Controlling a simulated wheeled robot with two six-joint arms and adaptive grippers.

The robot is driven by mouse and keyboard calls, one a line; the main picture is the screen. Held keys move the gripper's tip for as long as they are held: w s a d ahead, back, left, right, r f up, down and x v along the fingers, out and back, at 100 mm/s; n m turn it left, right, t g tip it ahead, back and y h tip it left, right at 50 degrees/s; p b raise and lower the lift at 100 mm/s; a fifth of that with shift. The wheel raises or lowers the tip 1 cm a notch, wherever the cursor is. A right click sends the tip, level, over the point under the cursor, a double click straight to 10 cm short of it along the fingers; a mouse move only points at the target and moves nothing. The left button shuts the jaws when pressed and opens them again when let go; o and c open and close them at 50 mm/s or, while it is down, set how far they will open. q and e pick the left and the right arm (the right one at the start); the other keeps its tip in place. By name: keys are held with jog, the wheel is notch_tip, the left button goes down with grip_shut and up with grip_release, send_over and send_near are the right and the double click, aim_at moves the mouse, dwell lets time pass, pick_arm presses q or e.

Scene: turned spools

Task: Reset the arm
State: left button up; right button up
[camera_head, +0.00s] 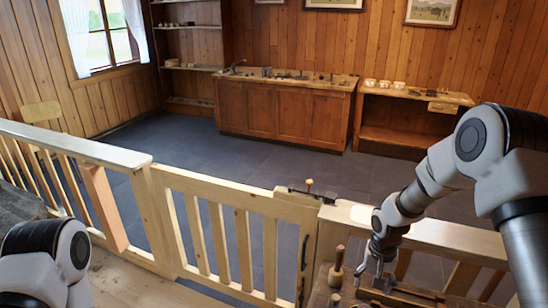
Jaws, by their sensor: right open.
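My right arm comes in from the right edge and bends down to the right gripper (371,279). The gripper is open and points down over a small wooden bench (322,292) at the bottom of the view. A turned wooden piece (337,268) stands just left of the gripper, apart from it. My left arm shows only as a white and black link at the lower left; the left gripper is out of view.
A wooden railing with a gate (238,200) crosses the middle, with a latch (303,193) on top. Wooden strips (405,294) lie beside the right gripper. Beyond, dark floor is clear up to a cabinet (285,110) and a side table (400,135) with white cups.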

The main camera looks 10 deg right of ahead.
jog(key=s+a+f+g+b, duration=0.1)
jog(key=s+f, duration=0.5)
jog(key=s+a+f+g+b, duration=0.1)
jog(key=s+a+f+b, duration=0.1)
jog(key=s+f, duration=0.3)
jog(key=s+a+f+n+g+b, duration=0.1)
jog(key=s+a+f+g, duration=0.1)
jog(key=s+f, duration=0.4)
jog(key=shift+s+a+f, duration=0.15)
jog(key=shift+s+f, duration=0.15)
jog(key=shift+f, duration=0.25)
jog(key=s+a+f+n+t+b, duration=0.1)
jog(key=s+n+t, duration=0.1)
jog(key=s, duration=0.3)
jog(key=s+a+f+n+t+b, duration=0.1)
jog(key=s+a+f+n+t, duration=0.1)
jog(key=s, duration=0.3)
jog(key=shift+s+f, duration=0.15)
jog(key=shift+f, duration=0.1)
